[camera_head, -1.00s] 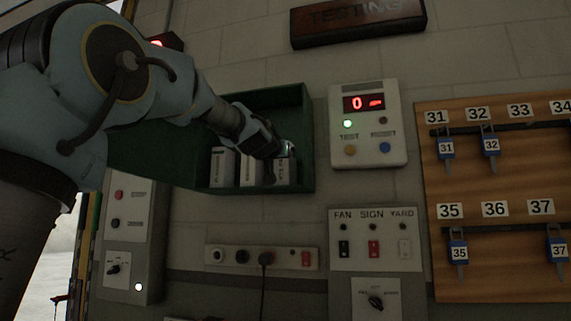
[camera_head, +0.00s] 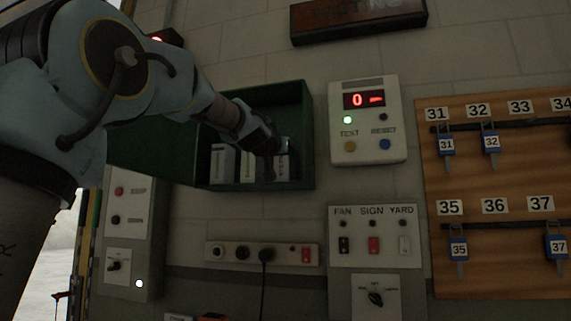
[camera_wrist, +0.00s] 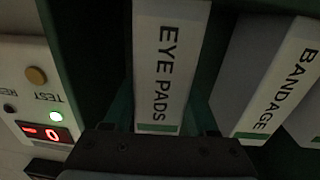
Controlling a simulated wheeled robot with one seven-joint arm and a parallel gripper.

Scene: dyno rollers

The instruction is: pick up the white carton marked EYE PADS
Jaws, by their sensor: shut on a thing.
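The white carton marked EYE PADS (camera_wrist: 168,60) is upright in the middle of the wrist view, its label facing the camera. In the head view the same carton (camera_head: 285,168) is at the right end of the open green cabinet (camera_head: 307,140), partly hidden by my gripper. My gripper (camera_wrist: 162,122) is shut on this carton, with a finger on each side of it. In the head view my gripper (camera_head: 276,152) reaches into the cabinet from the upper left. Whether the carton touches the shelf is hard to tell.
A carton marked BANDAGE (camera_wrist: 280,85) stands beside it, with a gap between. Another white carton (camera_head: 222,161) is at the shelf's left. The cabinet's right wall is close to the held carton. A test panel (camera_head: 368,120) hangs just right of the cabinet.

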